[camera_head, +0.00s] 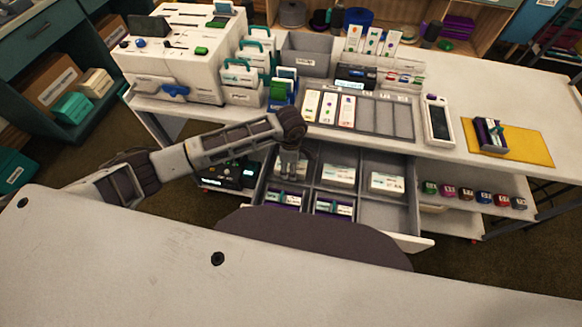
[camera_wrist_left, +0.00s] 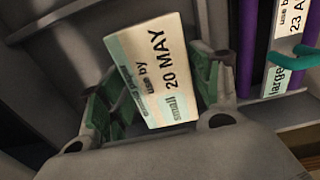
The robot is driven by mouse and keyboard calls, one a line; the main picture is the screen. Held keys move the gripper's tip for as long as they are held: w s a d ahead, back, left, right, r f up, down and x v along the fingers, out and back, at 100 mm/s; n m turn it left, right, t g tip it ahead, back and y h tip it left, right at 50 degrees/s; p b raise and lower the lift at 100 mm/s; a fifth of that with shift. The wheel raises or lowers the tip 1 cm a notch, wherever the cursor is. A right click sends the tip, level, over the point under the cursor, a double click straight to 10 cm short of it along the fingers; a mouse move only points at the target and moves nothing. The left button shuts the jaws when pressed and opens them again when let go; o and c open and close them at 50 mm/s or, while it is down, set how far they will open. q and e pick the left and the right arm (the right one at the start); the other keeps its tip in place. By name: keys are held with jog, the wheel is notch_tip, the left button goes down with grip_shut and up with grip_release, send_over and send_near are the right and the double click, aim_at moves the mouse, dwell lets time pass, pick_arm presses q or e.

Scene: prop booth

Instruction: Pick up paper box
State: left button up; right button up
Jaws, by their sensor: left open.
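My left gripper (camera_head: 290,163) reaches down into the back-left compartment of the open grey drawer (camera_head: 385,215). A small white paper box (camera_head: 293,174) lies there, partly hidden under the gripper. In the left wrist view the box (camera_wrist_left: 152,72) carries a label reading "use by 20 MAY" and "small". It appears tilted between the two green-padded fingers of the open gripper (camera_wrist_left: 155,88). I cannot tell whether a finger touches it. Two similar white boxes lie in the back-middle (camera_head: 340,177) and back-right (camera_head: 387,184) compartments. My right gripper is not in view.
Purple-and-teal boxes (camera_head: 334,207) lie in the front-left and front-middle compartments; the front-right one is empty. The white counter (camera_head: 470,150) above the drawer holds a grey tray of cards (camera_head: 362,117), a handheld device (camera_head: 438,120) and a yellow mat (camera_head: 535,148).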

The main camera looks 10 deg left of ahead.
pick_arm(q)
jog(key=shift+f, duration=0.3)
jog(key=shift+c, duration=0.3)
jog(key=c, duration=0.4)
jog(key=shift+r, duration=0.15)
jog(key=shift+r, duration=4.9)
